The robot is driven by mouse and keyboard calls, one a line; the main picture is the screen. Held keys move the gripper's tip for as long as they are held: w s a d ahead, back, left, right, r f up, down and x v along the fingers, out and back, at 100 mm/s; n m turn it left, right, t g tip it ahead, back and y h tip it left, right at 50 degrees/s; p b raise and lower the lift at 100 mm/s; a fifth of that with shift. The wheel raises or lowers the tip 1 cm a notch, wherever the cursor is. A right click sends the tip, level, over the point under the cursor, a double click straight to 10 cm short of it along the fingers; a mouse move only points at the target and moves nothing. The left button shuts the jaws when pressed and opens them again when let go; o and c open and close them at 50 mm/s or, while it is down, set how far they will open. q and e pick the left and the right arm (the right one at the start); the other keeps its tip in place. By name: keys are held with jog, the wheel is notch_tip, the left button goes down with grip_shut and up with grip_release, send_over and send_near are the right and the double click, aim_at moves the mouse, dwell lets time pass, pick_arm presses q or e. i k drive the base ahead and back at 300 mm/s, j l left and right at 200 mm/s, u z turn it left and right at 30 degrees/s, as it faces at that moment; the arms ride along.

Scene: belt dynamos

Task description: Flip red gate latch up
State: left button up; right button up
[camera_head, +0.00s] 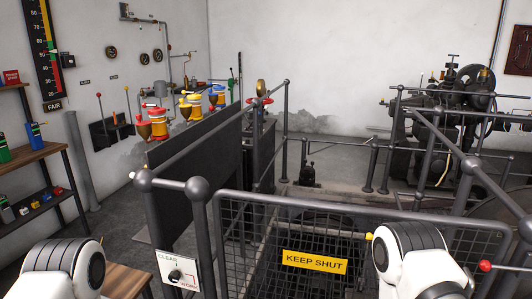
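A red ball knob (485,266) at the lower right sits on the end of a thin rod running right and out of the frame, nearly level. It looks like the gate latch; its pivot is not visible. The mesh gate (235,209) with a yellow KEEP SHUT sign stands across the lower middle and looks closed. My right arm's white link covers part of the gate, left of the red knob and apart from it in the picture. My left arm's white link is at the lower left. Neither gripper's fingers show.
Grey railings (376,148) stand beyond the gate around a pit, with dark machinery (440,125) at the back right. A CLEAR/WORK switch plate (179,272) is by the left post. Shelves (30,155) stand at the far left. A small yellow tip (369,236) shows beside my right arm.

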aim_at(484, 265)
jog(key=z, duration=1.5)
